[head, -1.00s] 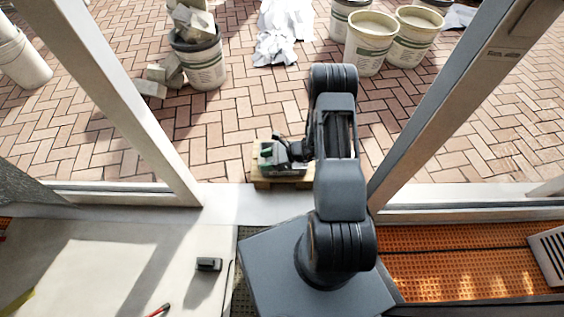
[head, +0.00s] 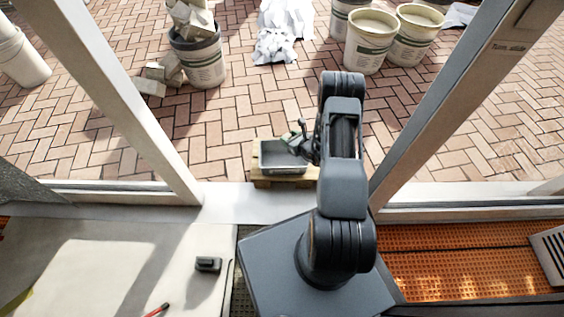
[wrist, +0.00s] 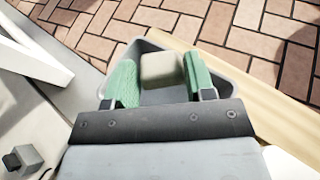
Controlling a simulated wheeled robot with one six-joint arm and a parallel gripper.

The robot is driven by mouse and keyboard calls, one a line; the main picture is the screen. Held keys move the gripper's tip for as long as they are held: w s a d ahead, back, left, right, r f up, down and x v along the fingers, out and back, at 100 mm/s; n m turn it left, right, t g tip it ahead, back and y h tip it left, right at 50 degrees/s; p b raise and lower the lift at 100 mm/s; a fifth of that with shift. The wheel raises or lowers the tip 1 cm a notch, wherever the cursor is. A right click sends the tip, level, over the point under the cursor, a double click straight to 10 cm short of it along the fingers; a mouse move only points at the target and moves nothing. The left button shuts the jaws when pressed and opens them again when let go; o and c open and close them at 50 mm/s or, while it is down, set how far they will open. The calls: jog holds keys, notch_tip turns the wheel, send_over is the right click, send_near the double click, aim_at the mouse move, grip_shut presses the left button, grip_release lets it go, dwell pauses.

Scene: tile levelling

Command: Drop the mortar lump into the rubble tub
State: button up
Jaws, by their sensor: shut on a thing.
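The mortar lump (wrist: 163,69) is a pale beige block between the two green finger pads in the wrist view. My gripper (wrist: 158,76) is shut on it. The lump and fingers are over the rubble tub (wrist: 226,74), a grey open tub whose interior shows below them. In the head view the tub (head: 285,170) sits on a small wooden pallet just outside the doorway. My gripper (head: 297,134) is above the tub's far right part there. The lump cannot be clearly made out in the head view.
The pallet (head: 259,183) stands at the door sill, between two door frame posts (head: 124,110). Buckets (head: 370,45) stand at the back right, and a bucket with rubble (head: 198,62) at the back left. A small dark box (head: 208,264) lies on the floor inside.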

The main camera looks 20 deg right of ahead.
jog(key=shift+f+b, duration=1.1)
jog(key=shift+f, duration=0.85)
jog(key=o, duration=1)
jog(key=shift+s, duration=0.1)
jog(key=p+v, duration=0.5)
jog(key=v, duration=0.8)
jog(key=shift+s+r, duration=0.2)
jog(key=shift+s, duration=0.1)
jog(key=shift+r, duration=0.1)
